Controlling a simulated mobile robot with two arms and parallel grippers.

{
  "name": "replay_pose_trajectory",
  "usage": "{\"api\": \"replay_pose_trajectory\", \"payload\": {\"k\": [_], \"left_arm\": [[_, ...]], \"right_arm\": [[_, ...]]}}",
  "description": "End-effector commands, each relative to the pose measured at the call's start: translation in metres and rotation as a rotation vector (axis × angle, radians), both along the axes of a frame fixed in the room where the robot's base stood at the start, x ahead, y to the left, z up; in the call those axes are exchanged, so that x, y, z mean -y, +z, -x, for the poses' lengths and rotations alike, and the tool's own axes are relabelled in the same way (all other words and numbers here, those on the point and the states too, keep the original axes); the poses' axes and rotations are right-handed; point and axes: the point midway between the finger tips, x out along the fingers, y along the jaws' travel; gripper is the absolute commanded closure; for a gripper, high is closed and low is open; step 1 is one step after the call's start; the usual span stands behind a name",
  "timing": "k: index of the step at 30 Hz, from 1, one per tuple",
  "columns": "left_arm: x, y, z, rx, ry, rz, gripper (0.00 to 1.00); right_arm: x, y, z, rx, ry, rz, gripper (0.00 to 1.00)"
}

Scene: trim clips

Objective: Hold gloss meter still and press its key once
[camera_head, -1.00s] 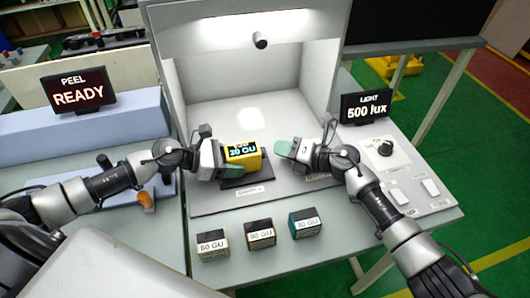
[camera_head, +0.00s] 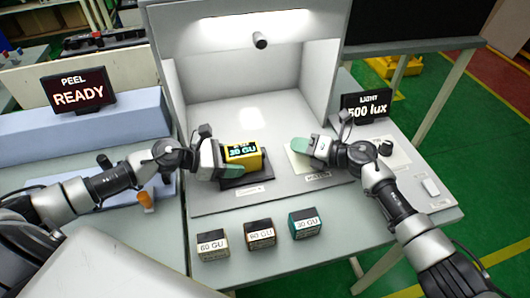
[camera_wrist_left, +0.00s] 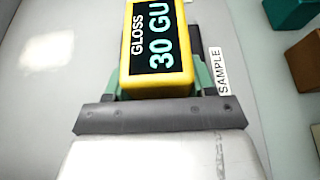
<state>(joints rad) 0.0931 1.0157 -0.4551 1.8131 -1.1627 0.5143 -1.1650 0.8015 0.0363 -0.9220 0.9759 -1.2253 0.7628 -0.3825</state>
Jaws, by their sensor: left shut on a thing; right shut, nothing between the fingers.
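The yellow gloss meter (camera_head: 252,163) stands on a dark pad (camera_head: 234,183) in the light booth. Its dark screen reads "30 GU". My left gripper (camera_head: 224,170) is shut on the gloss meter from its left side. The left wrist view shows the meter (camera_wrist_left: 180,75) between my green-tipped fingers, with its screen reading "GLOSS 30 GU" and a "SAMPLE" label beside it. My right gripper (camera_head: 300,146) is shut and empty, over a pale plate to the right of the meter and apart from it. I cannot make out the meter's key.
Three blocks marked with GU values, white (camera_head: 213,246), brown (camera_head: 260,234) and teal (camera_head: 305,224), stand at the front of the table. A "500 lux" light display (camera_head: 366,108) stands at right, and a "PEEL READY" display (camera_head: 78,90) at left.

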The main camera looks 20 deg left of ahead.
Motion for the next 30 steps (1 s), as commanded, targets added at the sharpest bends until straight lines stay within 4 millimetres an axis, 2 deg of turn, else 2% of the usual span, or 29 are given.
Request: {"api": "replay_pose_trajectory", "payload": {"k": [3,4,9,20,30], "left_arm": [[0.000,0.000,0.000,0.000,0.000,0.000,0.75],[0.000,0.000,0.000,0.000,0.000,0.000,0.42],[0.000,0.000,0.000,0.000,0.000,0.000,0.16],[-0.003,0.001,0.002,-0.001,0.001,0.000,0.15],[-0.042,0.019,0.032,-0.006,0.002,-0.002,0.15]], "right_arm": [[0.000,0.000,0.000,0.000,0.000,0.000,1.00],[0.000,0.000,0.000,0.000,0.000,0.000,1.00],[0.000,0.000,0.000,0.000,0.000,0.000,1.00],[0.000,0.000,0.000,0.000,0.000,0.000,1.00],[0.000,0.000,0.000,0.000,0.000,0.000,1.00]]}}
